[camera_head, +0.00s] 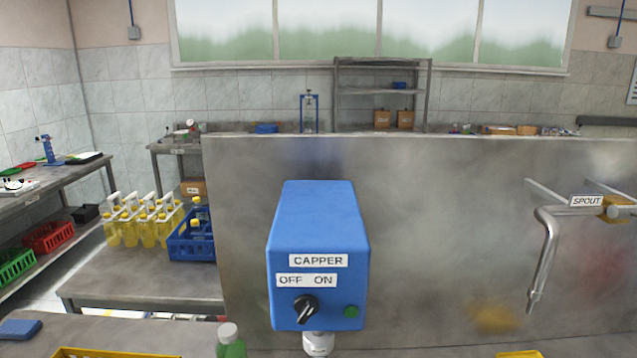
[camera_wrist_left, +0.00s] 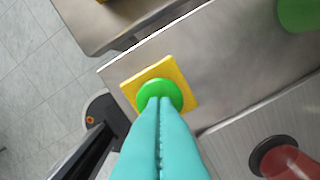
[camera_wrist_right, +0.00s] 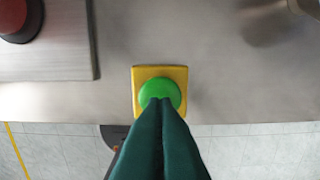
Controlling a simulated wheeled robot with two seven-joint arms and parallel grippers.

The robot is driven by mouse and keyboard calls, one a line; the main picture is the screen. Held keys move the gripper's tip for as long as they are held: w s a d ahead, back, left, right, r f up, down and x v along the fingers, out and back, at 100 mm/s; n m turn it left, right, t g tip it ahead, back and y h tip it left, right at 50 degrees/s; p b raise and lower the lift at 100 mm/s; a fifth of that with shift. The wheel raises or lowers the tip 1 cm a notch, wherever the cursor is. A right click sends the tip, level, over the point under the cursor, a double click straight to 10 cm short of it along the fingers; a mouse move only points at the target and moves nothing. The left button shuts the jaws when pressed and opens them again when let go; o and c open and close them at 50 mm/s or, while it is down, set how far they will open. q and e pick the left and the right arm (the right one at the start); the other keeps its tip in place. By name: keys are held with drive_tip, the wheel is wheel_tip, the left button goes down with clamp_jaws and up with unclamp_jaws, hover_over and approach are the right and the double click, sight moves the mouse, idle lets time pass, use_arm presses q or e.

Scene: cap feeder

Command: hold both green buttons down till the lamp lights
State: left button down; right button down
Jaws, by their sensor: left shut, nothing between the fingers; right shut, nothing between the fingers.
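In the left wrist view a green button (camera_wrist_left: 154,91) sits on a yellow square base (camera_wrist_left: 183,88) near the edge of a metal table. My left gripper (camera_wrist_left: 160,101) has teal fingers, shut, with the tips over the button. In the right wrist view the other green button (camera_wrist_right: 160,88) sits on a yellow base (camera_wrist_right: 181,74) at the table edge. My right gripper (camera_wrist_right: 161,102) has dark green fingers, shut, with the tips over that button. I cannot tell whether either button is pressed down. Neither gripper shows in the head view. I make out no lit lamp.
The blue capper box (camera_head: 317,230) with an OFF/ON knob (camera_head: 306,309) stands mid-view before a metal panel (camera_head: 440,220). A spout (camera_head: 545,260) hangs at the right. A green bottle (camera_head: 230,342) stands at the front. Red round parts show in both wrist views (camera_wrist_left: 290,163) (camera_wrist_right: 14,16).

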use_arm(q)
drive_tip(key=shift+f, duration=0.45)
idle(0.3)
drive_tip(key=shift+r, duration=0.1)
idle(0.3)
use_arm(e)
drive_tip(key=shift+f, duration=0.95)
idle(1.0)
drive_tip(key=shift+r, duration=0.1)
idle(0.4)
